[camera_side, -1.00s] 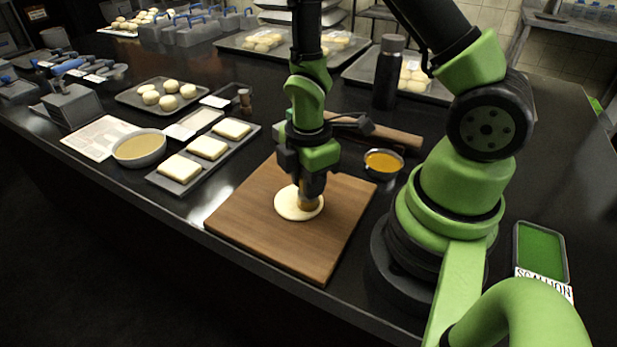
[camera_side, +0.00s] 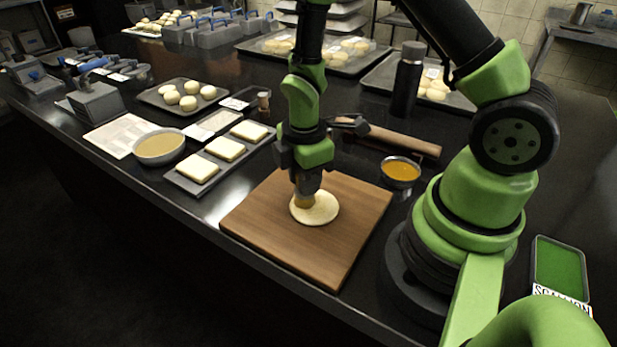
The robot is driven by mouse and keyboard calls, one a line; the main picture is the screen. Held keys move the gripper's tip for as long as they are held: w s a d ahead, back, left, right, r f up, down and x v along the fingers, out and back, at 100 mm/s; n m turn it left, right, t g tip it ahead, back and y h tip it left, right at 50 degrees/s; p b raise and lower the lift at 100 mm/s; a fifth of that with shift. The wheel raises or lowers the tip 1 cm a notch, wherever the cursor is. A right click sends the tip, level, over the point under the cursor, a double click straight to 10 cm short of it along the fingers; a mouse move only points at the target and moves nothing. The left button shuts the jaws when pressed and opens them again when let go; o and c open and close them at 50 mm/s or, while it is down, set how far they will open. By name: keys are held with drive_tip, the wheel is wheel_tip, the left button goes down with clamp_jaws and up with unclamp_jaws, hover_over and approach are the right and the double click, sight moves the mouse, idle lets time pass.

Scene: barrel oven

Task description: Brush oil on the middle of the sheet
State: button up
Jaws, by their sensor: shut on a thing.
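The round pale dough sheet (camera_side: 320,210) lies flat on the wooden board (camera_side: 285,243). My gripper (camera_side: 307,180) points down over the sheet's back left part. It is shut on the brush (camera_side: 304,201), of which only the tan lower end shows, and hides the rest. The tan end is at the sheet's back left area; I cannot tell whether it touches. No oil mark can be made out on the sheet. A small metal bowl of orange-yellow oil (camera_side: 401,170) stands right of the board.
A rolling pin (camera_side: 405,141) lies behind the board, with a dark bottle (camera_side: 407,80) farther back. A tray with bread-like slabs (camera_side: 184,179) and a bowl of tan liquid (camera_side: 159,148) are on the left. A green container (camera_side: 560,268) is at right. The board's front is clear.

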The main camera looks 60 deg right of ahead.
drive_tip(key=shift+s, duration=1)
drive_tip(key=shift+s+d, duration=0.1)
drive_tip(key=shift+s, duration=0.9)
drive_tip(key=shift+w, duration=2)
drive_tip(key=shift+s, duration=2)
drive_tip(key=shift+w, duration=2)
drive_tip(key=shift+s, duration=2.05)
drive_tip(key=shift+f, duration=0.1)
wheel_tip(320, 180, up, 6)
